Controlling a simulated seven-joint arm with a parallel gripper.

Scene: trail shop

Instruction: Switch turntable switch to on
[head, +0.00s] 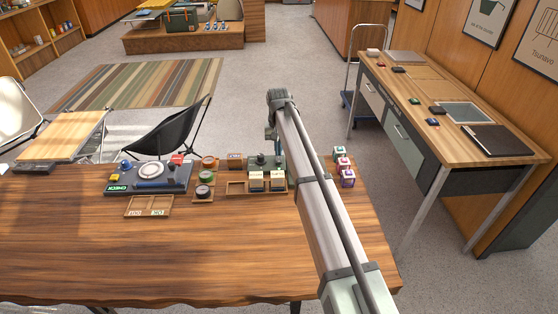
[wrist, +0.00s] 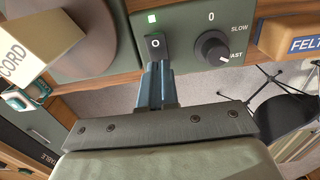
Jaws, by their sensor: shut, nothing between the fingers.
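The switch (wrist: 155,45) is a dark rocker marked "O" on a grey-green panel (wrist: 185,15) in the wrist view. In the head view my gripper (head: 270,134) is above the far edge of the wooden table, near a dark green device (head: 265,161). The switch is too small to make out there.
A black knob (wrist: 212,48) marked SLOW and FAST sits right of the switch. A cream block (wrist: 40,35) lettered "CORD" is close on the left. In the head view, a dark unit with a round white disc (head: 150,170) stands left on the table (head: 130,250), whose front is clear.

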